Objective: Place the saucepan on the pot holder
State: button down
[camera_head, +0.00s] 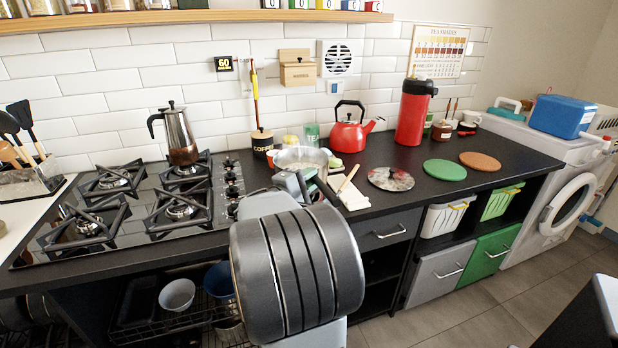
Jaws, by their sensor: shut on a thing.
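The silver saucepan (301,157) is on or just above the black counter, right of the hob; I cannot tell whether its base touches. My gripper (306,180) is at its near side, shut on it, probably at the handle. My grey arm link hides most of the jaws and the grip point. Three flat round pieces lie on the counter to the right: a grey and red patterned one (391,178), a green one (445,170) and an orange-brown one (480,161). I cannot tell which is the pot holder; all three are bare.
A gas hob (135,208) with a moka pot (178,135) is at left. A red kettle (350,130) and red flask (413,112) stand behind. A notepad-like white item (347,193) lies right of the saucepan. The counter's front right is clear.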

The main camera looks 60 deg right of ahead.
jog(key=f, duration=0.2)
jog(key=f+b, duration=0.1)
jog(key=shift+w+d+f, duration=0.2)
jog(key=shift+d, duration=0.1)
jog(key=shift+f+b, duration=0.55)
jog(key=shift+b, duration=0.2)
jog(key=c, duration=1.4)
grip_release()
jog(key=shift+f, duration=0.2)
jog(key=shift+c, duration=0.2)
jog(key=o, duration=0.4)
jog(key=shift+o, duration=0.2)
jog(key=shift+r, duration=0.1)
